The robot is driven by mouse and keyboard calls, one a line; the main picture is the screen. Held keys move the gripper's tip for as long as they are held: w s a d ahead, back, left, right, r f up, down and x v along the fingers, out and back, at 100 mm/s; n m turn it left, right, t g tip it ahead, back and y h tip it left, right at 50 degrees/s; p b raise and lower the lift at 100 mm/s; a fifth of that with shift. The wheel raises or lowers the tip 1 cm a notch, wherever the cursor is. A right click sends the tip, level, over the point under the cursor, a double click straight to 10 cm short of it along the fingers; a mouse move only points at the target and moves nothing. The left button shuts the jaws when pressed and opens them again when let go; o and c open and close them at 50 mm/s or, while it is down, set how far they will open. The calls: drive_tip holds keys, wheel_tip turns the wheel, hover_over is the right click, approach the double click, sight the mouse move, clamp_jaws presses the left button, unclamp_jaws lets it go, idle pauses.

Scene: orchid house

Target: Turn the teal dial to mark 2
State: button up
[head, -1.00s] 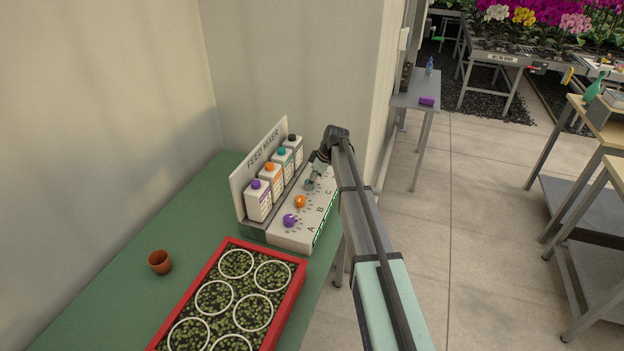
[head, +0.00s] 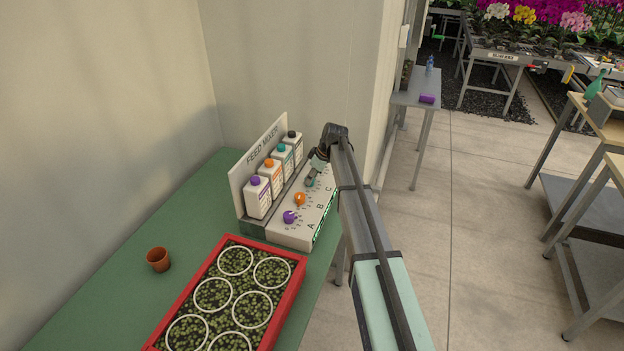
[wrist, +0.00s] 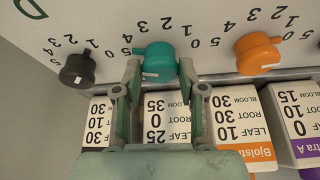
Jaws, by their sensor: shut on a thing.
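The teal dial (wrist: 157,62) sits on the white sloping panel of the feed mixer (head: 282,232). In the wrist view my gripper (wrist: 158,72) has one finger on each side of the dial and is shut on it. The dial's small pointer nub sticks out to the left, toward the high-number end of its scale; I cannot read the exact mark. The numbers appear upside down. In the head view my gripper (head: 312,178) reaches the far part of the panel and mostly hides the teal dial there.
The orange dial (wrist: 259,54) and black dial (wrist: 77,70) flank the teal one. The purple dial (head: 289,217) is nearest. Bottles (head: 258,198) stand close behind the dials. A red tray (head: 290,290) and a clay pot (head: 158,259) are on the green bench.

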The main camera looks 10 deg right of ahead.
drive_tip(key=m+b, duration=0.1)
drive_tip(key=m+h+b, duration=0.1)
drive_tip(key=m, duration=0.1)
drive_tip(key=shift+s+a+f+m+t, duration=0.2)
drive_tip(key=shift+m+t, duration=0.1)
drive_tip(key=shift+t, duration=0.1)
drive_tip(key=m+h+b, duration=0.1)
drive_tip(key=m, duration=0.1)
drive_tip(key=m+b, duration=0.1)
drive_tip(key=m, duration=0.1)
drive_tip(key=shift+a+m+t+h, duration=0.15)
drive_tip(key=shift+m+t+h, duration=0.15)
drive_tip(key=shift+h, duration=0.1)
drive_tip(key=m+h, duration=0.1)
drive_tip(key=m, duration=0.1)
drive_tip(key=m+h+b, duration=0.1)
drive_tip(key=m, duration=0.2)
drive_tip(key=shift+a+r, duration=0.1)
drive_tip(key=shift+a, duration=0.1)
drive_tip(key=shift+a+m+h+b, duration=0.1)
drive_tip(key=shift+m+h+b, duration=0.65)
drive_tip(key=shift+m, duration=1.25)
drive_tip(key=o, duration=1.1)
drive_tip(key=shift+r, duration=0.1)
